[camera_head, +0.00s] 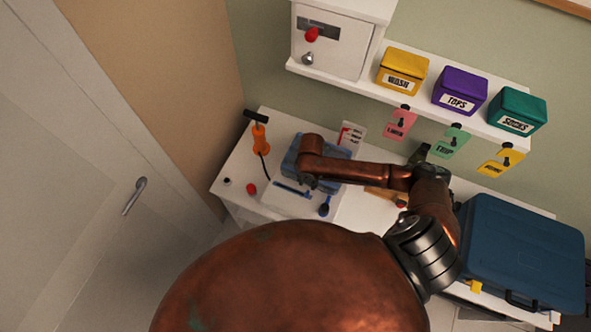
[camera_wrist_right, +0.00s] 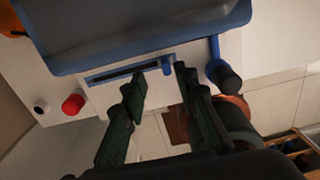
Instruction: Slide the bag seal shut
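The blue, shallow, open-topped item (camera_head: 342,149), which I take for the bag, lies on the white bench; it fills the top of the right wrist view (camera_wrist_right: 140,42). Along its near side is a blue seal strip with a dark slot (camera_wrist_right: 122,73), also seen in the head view (camera_head: 291,189). A small blue slider tab (camera_wrist_right: 168,66) stands at the strip's right end. My right gripper (camera_wrist_right: 160,73) is open, its fingers left and right of the tab, with no clear contact. In the head view my right arm hides part of the bag. My left gripper is not in view.
A blue-and-black knob (camera_wrist_right: 224,75) is close right of the right finger. A red button (camera_head: 251,188) and an orange pump (camera_head: 259,137) are left on the bench. A dark blue case (camera_head: 520,250) stands right. A shelf with labelled boxes (camera_head: 459,91) is above.

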